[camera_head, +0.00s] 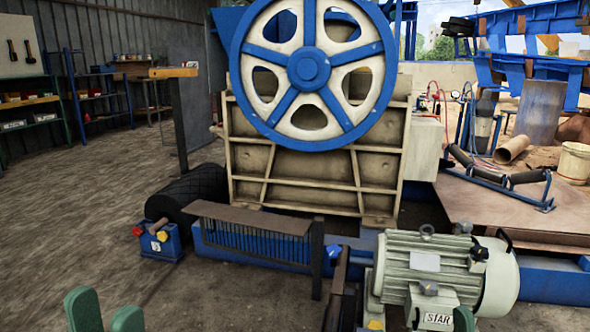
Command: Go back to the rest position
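My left gripper (105,314) shows at the bottom left edge as two green fingertips with a gap between them. It is open, with nothing visible between the fingers, and floor shows behind it. A single green tip of my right gripper (463,319) shows at the bottom edge, in front of the grey-green motor (425,262). The rest of the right gripper is out of frame, so its opening cannot be told. The jaw crusher (300,180) stands ahead, with a large blue and cream flywheel (310,68).
A blue box (160,241) with red and yellow knobs stands on the floor left of the blue base. A flat brown cover (250,217) lies in front of the crusher. Shelves (95,90) line the left wall. The floor (75,210) at left is clear.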

